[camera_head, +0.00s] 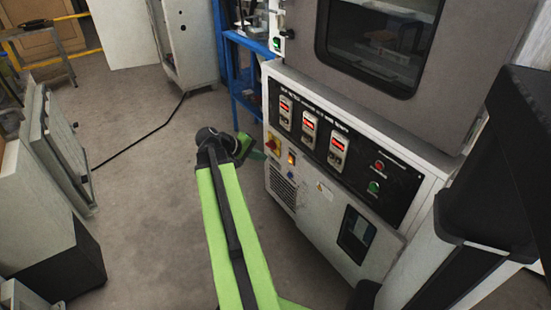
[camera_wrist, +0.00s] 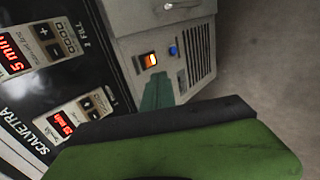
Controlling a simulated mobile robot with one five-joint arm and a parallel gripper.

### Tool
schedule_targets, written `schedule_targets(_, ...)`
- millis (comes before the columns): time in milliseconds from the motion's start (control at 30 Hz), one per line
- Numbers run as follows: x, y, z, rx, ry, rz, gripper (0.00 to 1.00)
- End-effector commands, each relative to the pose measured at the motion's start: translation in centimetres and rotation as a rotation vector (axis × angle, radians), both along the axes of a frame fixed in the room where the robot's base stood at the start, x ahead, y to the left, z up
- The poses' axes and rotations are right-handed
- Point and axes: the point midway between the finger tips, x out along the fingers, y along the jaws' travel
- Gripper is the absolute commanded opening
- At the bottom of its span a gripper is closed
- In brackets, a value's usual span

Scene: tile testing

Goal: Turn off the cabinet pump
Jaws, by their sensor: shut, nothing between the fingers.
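The cabinet (camera_head: 320,235) stands right of centre in the head view, with a dark control panel (camera_head: 355,165) on its front. A lit orange rocker switch (camera_head: 291,157) sits on the light front below the panel's left part. It shows glowing in the wrist view (camera_wrist: 150,59), beside a blue button (camera_wrist: 173,51). A red and yellow rotary switch (camera_head: 272,145) is left of the rocker in the head view. My gripper (camera_head: 258,155) is shut and empty, close to these switches. In the wrist view its green tip (camera_wrist: 158,88) points at the rocker area; I cannot tell whether it touches.
The panel carries several red digital displays, plus a red button (camera_head: 379,166) and a green button (camera_head: 374,187). A windowed chamber door (camera_head: 455,90) is above. A blue rack (camera_head: 245,85) stands behind the cabinet. Grey floor (camera_head: 150,200) is open on the left, crossed by a black cable (camera_head: 140,135).

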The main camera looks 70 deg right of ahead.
Motion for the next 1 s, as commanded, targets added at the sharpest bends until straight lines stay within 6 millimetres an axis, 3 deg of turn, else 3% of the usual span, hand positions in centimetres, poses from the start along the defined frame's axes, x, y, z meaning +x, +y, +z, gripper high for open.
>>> schedule_targets(433,-3.7,-6.0,-6.9,-0.001,-0.001,-0.003,0.00)
schedule_targets(500,-4.4,-7.0,-5.9,0.000,-0.001,-0.003,0.00)
schedule_targets(700,-5.7,-8.9,-5.6,0.000,-0.001,-0.002,0.00)
schedule_targets(1000,-6.0,-9.2,-5.6,0.001,-0.001,-0.001,0.00)
